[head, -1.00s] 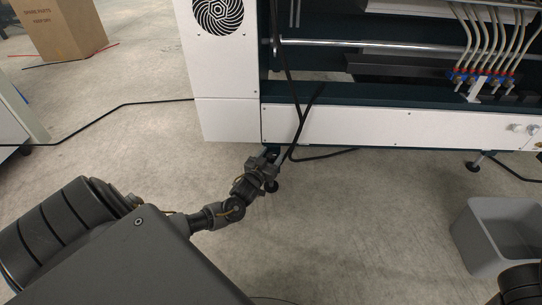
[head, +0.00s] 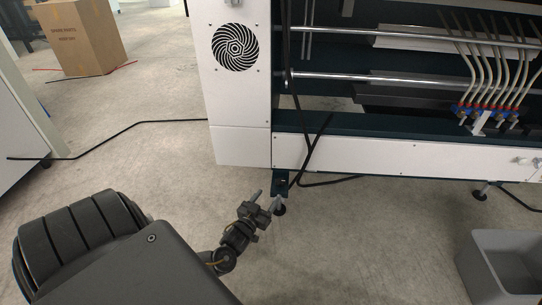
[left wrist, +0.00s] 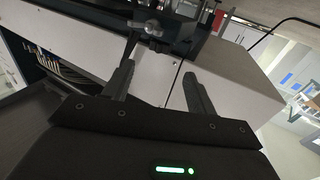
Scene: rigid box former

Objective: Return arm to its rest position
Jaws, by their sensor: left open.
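My left arm comes in from the lower left in the head view. Its gripper (head: 267,199) is open and empty, in front of the machine's foot and low white panel. In the left wrist view the two dark fingers of the left gripper (left wrist: 158,88) stand apart with nothing between them. The white machine (head: 241,145) fills the upper right of the head view and lies beyond the fingers in the left wrist view (left wrist: 240,80). My right gripper is in neither view.
A grey bin (head: 490,245) stands on the floor at the lower right. A black cable (head: 310,150) hangs down the machine front, and another (head: 130,130) runs along the floor. A cardboard box (head: 82,38) stands at the back left. The floor between arm and bin is clear.

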